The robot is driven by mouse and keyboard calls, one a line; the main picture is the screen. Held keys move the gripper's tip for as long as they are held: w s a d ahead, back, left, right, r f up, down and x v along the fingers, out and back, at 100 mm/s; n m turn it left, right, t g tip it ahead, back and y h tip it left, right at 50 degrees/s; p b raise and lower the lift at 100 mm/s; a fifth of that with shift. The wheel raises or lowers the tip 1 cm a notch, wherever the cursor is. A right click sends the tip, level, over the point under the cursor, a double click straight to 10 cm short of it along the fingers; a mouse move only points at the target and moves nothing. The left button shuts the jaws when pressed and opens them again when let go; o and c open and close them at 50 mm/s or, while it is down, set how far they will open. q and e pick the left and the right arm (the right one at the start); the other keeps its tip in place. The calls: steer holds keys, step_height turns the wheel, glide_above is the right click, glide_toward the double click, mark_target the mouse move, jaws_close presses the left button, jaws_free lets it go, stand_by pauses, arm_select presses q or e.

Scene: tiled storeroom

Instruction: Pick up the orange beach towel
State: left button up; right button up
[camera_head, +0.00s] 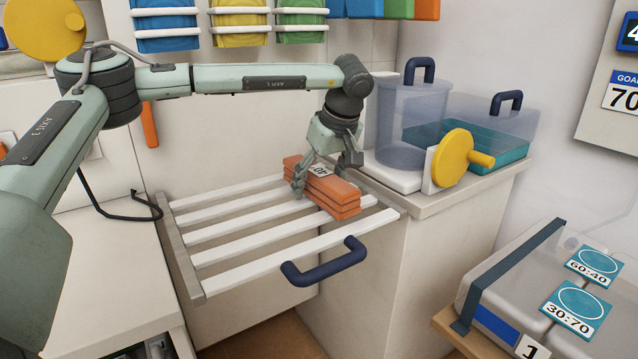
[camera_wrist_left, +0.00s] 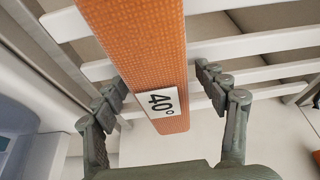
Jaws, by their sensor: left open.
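The orange beach towel (camera_head: 331,194) is folded into a stacked block and lies at the right end of a pulled-out slatted rack (camera_head: 236,250). A white label reading 40° is on it. My left gripper (camera_head: 325,180) is right over the towel, with its fingers open on either side of it. In the left wrist view the towel (camera_wrist_left: 142,55) runs between the two open fingers of my left gripper (camera_wrist_left: 165,92), with a gap visible on each side. My right gripper is not in view.
A dark blue handle (camera_head: 324,262) is on the rack's front. A clear cylindrical container (camera_head: 411,125) and a yellow crank wheel (camera_head: 455,158) stand on the counter at right. Folded blue, yellow and green towels (camera_head: 240,22) sit above. The rack's left part is empty.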

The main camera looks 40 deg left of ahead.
arm_select(q)
steer(key=c, duration=1.4)
steer(key=shift+o, duration=0.2)
steer(key=shift+r, duration=0.1)
